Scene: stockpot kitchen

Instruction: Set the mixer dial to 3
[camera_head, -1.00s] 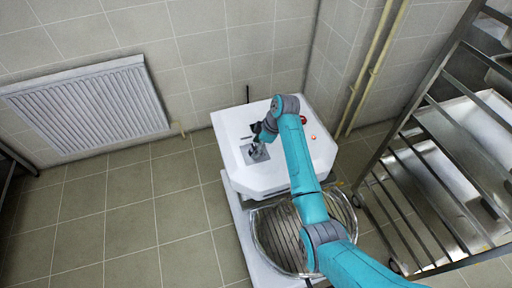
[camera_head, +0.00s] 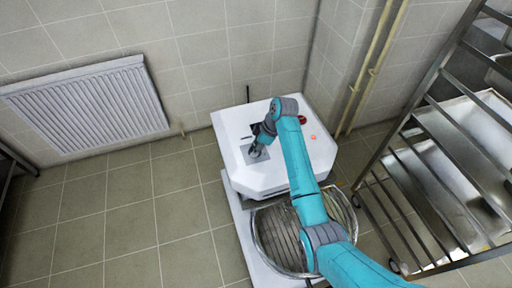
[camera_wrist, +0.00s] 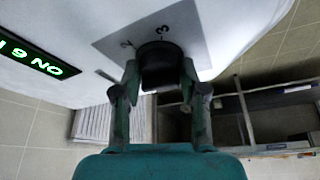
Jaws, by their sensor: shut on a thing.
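The mixer (camera_head: 300,165) is a white machine in the middle of the head view, with a grey dial plate (camera_head: 248,158) on its top. In the wrist view the black round dial (camera_wrist: 158,58) stands on that grey plate (camera_wrist: 205,35). The digits 2 and 3 show on the plate just beyond the dial, the 3 close to its far edge. My gripper (camera_wrist: 158,78) is shut on the dial, one finger on each side. In the head view my gripper (camera_head: 257,151) is at the plate and covers the dial. I cannot tell where the dial's pointer stands.
A green lit display (camera_wrist: 30,58) is on the mixer left of the dial. A red button (camera_head: 302,120) is on the mixer's top. A wire-guarded bowl (camera_head: 275,240) lies under my arm. A metal rack (camera_head: 440,170) stands right, a radiator (camera_head: 90,105) left.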

